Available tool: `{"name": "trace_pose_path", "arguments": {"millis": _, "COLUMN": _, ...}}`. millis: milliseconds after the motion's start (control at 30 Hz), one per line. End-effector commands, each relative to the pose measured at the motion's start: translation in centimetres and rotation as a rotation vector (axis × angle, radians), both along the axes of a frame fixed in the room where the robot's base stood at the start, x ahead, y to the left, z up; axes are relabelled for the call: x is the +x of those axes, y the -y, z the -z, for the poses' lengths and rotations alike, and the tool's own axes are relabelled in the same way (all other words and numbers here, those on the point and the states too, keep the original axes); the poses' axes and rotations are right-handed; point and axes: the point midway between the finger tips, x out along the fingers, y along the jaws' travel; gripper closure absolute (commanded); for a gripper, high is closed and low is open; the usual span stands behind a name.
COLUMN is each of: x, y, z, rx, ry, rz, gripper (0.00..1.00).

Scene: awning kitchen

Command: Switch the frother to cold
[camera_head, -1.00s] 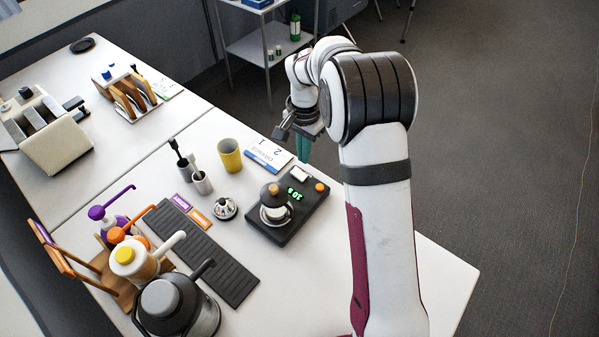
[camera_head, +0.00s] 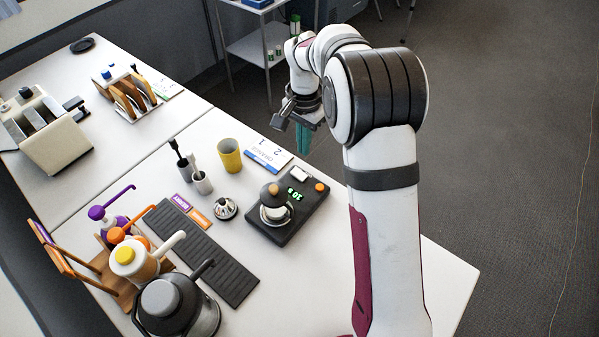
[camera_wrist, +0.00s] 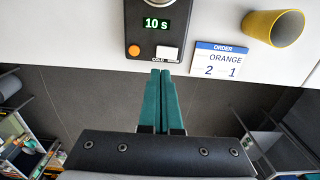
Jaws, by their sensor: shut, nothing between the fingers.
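The frother is a black flat base (camera_head: 288,221) on the table in the head view, with a small metal pot (camera_head: 274,207) on it. In the wrist view the end of its base (camera_wrist: 133,31) shows a green "10 s" display (camera_wrist: 157,23), an orange button (camera_wrist: 134,50) and a white rocker switch (camera_wrist: 167,53) with a "COLD" label below it. The rest of that label is too small to read surely. My gripper (camera_wrist: 161,74) is shut and empty, its green fingers together just off the table edge, pointing at the switch end. It also shows in the head view (camera_head: 303,152).
An order card (camera_head: 268,156) reading "ORANGE 2 1" and a yellow cup (camera_head: 230,155) stand beside the frother. A black ribbed mat (camera_head: 200,252), pump bottles and a dark kettle (camera_head: 175,305) are farther left.

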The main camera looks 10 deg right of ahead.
Motion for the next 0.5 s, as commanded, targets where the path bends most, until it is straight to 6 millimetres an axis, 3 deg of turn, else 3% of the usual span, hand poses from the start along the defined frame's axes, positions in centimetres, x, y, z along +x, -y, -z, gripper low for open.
{"name": "trace_pose_path", "arguments": {"millis": 500, "x": 0.0, "y": 0.0, "z": -1.6, "rx": -0.001, "ry": 0.001, "rz": 0.0, "gripper": 1.0}}
